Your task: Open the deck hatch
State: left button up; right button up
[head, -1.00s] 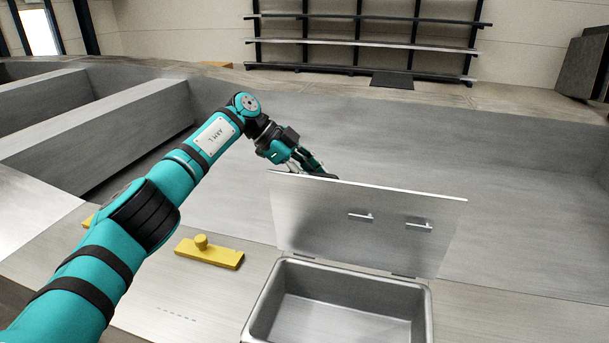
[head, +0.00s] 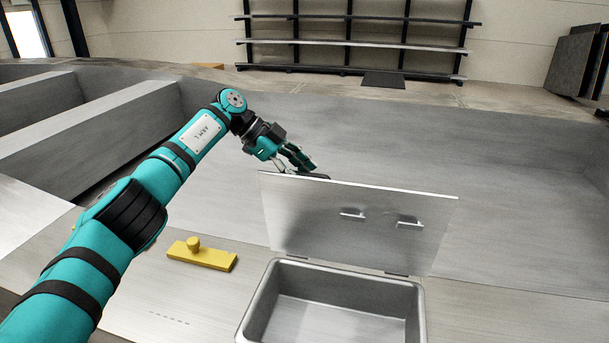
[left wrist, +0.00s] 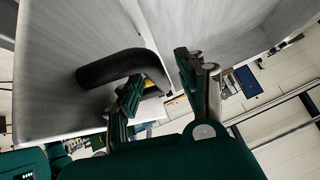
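The deck hatch lid (head: 350,222) is a thin grey metal panel. It stands raised, close to upright, along the far edge of the open hatch box (head: 418,320), whose inside looks empty. Two small metal fittings show on the lid's near face. My left gripper (head: 298,160) is behind the lid, near its top left corner. In the left wrist view its two fingers (left wrist: 163,90) are spread apart. A black curved handle (left wrist: 115,65) on a grey panel reaches toward the gap between them; I cannot tell whether a finger touches it. My right gripper is out of view.
A yellow bar with a knob (head: 203,256) lies on the deck left of the hatch box. Grey raised benches (head: 90,125) are at the left. A shelf rack (head: 350,43) stands against the far wall. The deck right of the lid is clear.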

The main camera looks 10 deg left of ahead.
pick_arm(q)
jog(key=v, duration=1)
jog(key=shift+a+r, duration=0.2)
jog(key=shift+a, duration=0.15)
jog(key=shift+s, duration=0.1)
